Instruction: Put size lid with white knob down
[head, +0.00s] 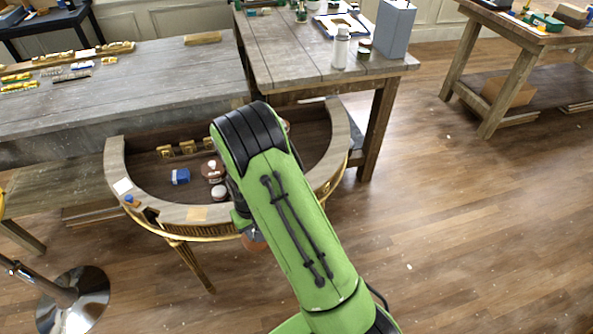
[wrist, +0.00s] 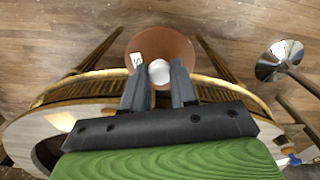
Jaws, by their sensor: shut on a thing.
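The lid is a round brown disc with a white knob and a small white tag marked "S"; it shows in the wrist view (wrist: 162,42). My gripper (wrist: 160,75) is shut on the white knob, one finger on each side. The lid hangs beyond the console's curved front edge, with floor showing around it.
The half-round gilt console (head: 115,160) has a raised rim and a recessed dark top. Grey workbenches (head: 150,85) stand behind.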

